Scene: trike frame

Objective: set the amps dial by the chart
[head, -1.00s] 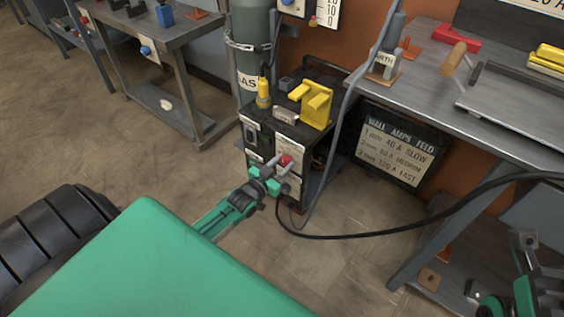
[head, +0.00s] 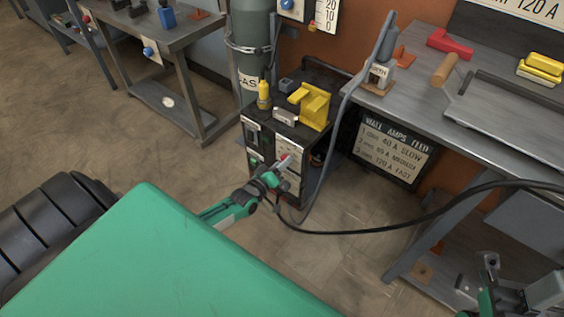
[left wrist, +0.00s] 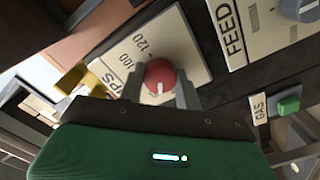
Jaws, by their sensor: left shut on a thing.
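The red amps dial (head: 284,158) is on the front of the dark welder (head: 256,150). My left gripper (left wrist: 160,88) is shut on the dial (left wrist: 160,74), one finger on each side. A white mark shows on the knob's near side. Its plate (left wrist: 185,45) reads 100 and 120; the rest is hidden. The chart (head: 392,148) under the bench lists wall, amps and feed: 40 A slow, a blurred medium row, 120 A fast. My left gripper (head: 272,180) also shows in the head view. My right gripper (head: 515,285) is at the lower right, its fingers apart and empty.
A grey FEED knob (left wrist: 300,8) and a green GAS button (left wrist: 289,105) are near the dial. A black cable (head: 390,230) crosses in front. A gas cylinder (head: 250,40) stands behind the welder. A bench (head: 420,95) is at the right. Floor is free at the left.

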